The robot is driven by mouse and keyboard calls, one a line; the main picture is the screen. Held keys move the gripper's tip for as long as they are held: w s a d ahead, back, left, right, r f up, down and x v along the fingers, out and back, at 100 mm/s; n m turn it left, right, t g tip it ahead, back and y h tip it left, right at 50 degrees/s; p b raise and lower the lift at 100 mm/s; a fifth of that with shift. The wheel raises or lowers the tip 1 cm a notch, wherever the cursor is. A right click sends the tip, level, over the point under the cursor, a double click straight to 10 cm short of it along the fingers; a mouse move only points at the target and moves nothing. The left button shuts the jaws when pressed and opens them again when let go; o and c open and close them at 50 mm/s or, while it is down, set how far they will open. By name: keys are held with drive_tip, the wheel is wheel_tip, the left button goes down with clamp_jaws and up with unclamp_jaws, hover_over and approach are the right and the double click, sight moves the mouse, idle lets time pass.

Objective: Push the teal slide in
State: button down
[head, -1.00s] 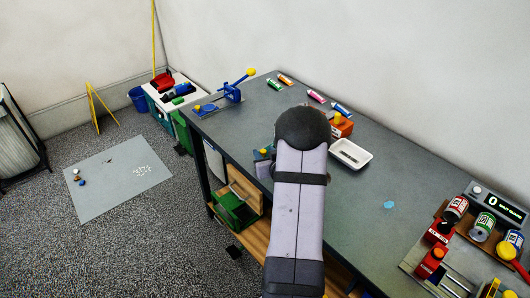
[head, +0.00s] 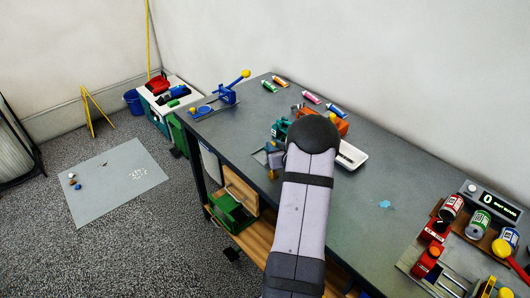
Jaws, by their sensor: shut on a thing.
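A teal part (head: 280,129), which looks like part of the teal slide's fixture, shows on the bench just left of my arm's dark round joint. Below it are a small grey plate (head: 260,157) and a gold-coloured round knob (head: 272,174) at the bench's front edge. My arm stands in front of this spot and covers much of it. My gripper is hidden behind the arm, so its jaws and anything in them do not show. How far the slide is in cannot be told.
A white tray (head: 351,155) and an orange block (head: 342,127) are partly behind my arm. A blue lever device (head: 225,95) stands at the bench's far left end. Cans (head: 478,222) and red devices (head: 427,262) stand at the right. The bench around a blue spot (head: 385,204) is mostly clear.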

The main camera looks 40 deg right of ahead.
drive_tip(key=shift+d+r, duration=0.15)
drive_tip(key=shift+d, duration=0.9)
drive_tip(key=c, duration=1.6)
unclamp_jaws()
drive_tip(key=shift+d, duration=0.15)
drive_tip(key=shift+b+v, duration=0.75)
drive_tip(key=shift+v, duration=2.9)
